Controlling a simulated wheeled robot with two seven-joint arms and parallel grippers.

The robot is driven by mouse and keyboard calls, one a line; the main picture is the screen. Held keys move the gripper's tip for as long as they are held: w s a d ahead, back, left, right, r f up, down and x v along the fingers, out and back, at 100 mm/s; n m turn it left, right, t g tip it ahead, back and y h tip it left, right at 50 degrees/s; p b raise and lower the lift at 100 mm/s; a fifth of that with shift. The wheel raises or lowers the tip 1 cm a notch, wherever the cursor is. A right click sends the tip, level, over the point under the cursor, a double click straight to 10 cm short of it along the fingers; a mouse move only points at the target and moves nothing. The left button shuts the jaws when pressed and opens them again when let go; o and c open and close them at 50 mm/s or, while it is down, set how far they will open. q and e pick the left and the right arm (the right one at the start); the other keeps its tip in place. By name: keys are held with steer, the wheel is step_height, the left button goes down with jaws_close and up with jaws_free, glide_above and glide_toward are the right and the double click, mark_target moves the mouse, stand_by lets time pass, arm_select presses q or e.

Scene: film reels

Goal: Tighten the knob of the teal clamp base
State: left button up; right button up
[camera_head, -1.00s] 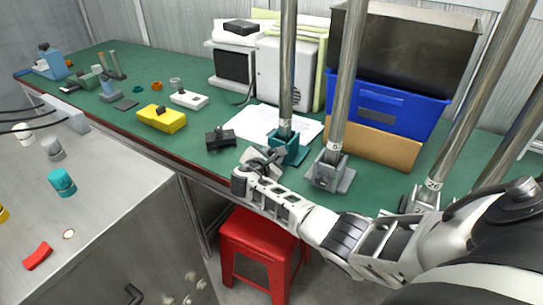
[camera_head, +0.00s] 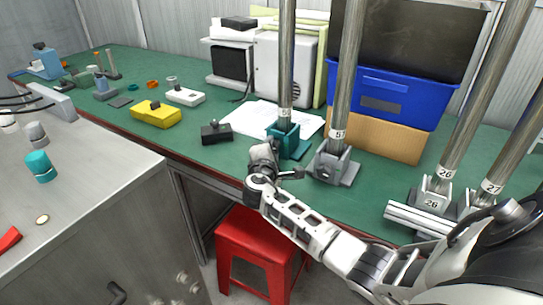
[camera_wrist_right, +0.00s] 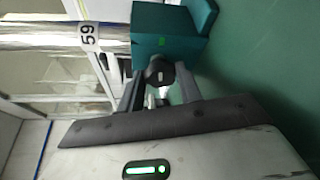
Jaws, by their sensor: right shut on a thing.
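The teal clamp base (camera_head: 292,146) stands on the green bench with a metal pole (camera_head: 287,65) upright in it. It also shows in the right wrist view (camera_wrist_right: 165,43), with a number label on the pole beside it. My right gripper (camera_head: 270,150) is at the near side of the base. In the wrist view my right gripper (camera_wrist_right: 158,82) has its fingers shut on the dark knob (camera_wrist_right: 158,71) on the base's face. In the head view the knob is hidden by the gripper. My left gripper is not in view.
A grey clamp base (camera_head: 332,164) with another pole stands just right of the teal one. A black block (camera_head: 215,133) and a yellow block (camera_head: 155,114) lie to the left. More poles in bases stand at the right. A red stool (camera_head: 255,248) is below the bench edge.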

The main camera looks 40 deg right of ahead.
stand_by(0.4)
steer(key=shift+m, duration=0.3)
steer(key=o, duration=1)
steer(key=v, duration=1.6)
steer(key=shift+f+p, duration=0.2)
steer(key=shift+p, duration=0.1)
